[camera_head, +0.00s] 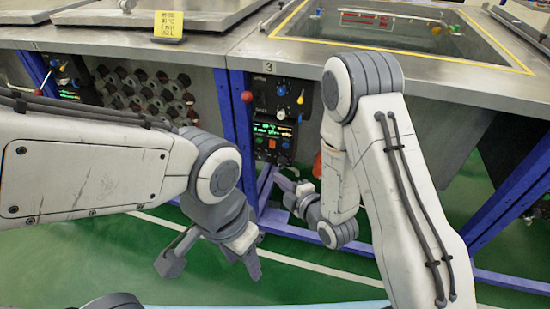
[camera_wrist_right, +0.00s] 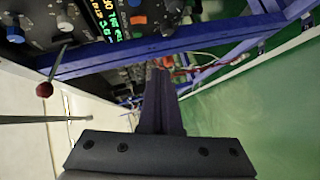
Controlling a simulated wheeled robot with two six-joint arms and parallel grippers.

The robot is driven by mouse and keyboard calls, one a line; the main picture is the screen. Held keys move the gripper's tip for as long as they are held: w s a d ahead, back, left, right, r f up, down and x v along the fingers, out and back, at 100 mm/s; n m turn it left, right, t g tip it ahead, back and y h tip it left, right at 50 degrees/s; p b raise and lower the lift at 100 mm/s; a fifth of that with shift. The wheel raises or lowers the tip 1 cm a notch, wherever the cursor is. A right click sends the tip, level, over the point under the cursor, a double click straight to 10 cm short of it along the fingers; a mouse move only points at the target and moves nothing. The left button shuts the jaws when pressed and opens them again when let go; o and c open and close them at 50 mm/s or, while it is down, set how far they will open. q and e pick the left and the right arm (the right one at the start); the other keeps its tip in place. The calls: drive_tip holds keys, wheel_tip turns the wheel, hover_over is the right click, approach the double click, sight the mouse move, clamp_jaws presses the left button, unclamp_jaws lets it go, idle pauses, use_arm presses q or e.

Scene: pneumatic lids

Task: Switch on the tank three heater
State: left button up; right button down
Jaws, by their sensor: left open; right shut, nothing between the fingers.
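The tank three control panel (camera_head: 277,110) sits below the "3" label (camera_head: 270,67) on the tank's front. It carries knobs, a lit display (camera_head: 271,130) and small buttons. In the right wrist view the panel appears turned, with its display (camera_wrist_right: 106,18), a blue knob (camera_wrist_right: 138,18) and an orange button (camera_wrist_right: 167,27). I cannot read which control is the heater's. My right gripper (camera_head: 280,181) is shut and empty, low in front of and below the panel; its fingers also show in the right wrist view (camera_wrist_right: 158,75). My left gripper (camera_head: 212,264) is open and empty above the green floor.
A red-knobbed lever (camera_head: 247,97) sticks out left of the panel, next to a blue frame post (camera_head: 236,130). The open tank three (camera_head: 390,35) is above. Green floor lies in front.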

drive_tip(key=shift+s+d+f+n+t, duration=0.15)
drive_tip(key=shift+d+n+t, duration=0.1)
drive_tip(key=shift+d+t, duration=0.35)
drive_tip(key=shift+s+d+r+n+t, duration=0.1)
drive_tip(key=shift+d+n+t, duration=0.15)
drive_tip(key=shift+d+t, duration=0.3)
drive_tip(key=shift+a+f+b, duration=0.1)
drive_tip(key=shift+b, duration=0.2)
drive_tip(key=b, duration=0.5)
approach(272, 144)
drive_tip(key=w+a+f, duration=0.2)
drive_tip(key=w+a, duration=0.2)
drive_tip(key=shift+w+d, duration=0.2)
drive_tip(key=shift+w, duration=0.5)
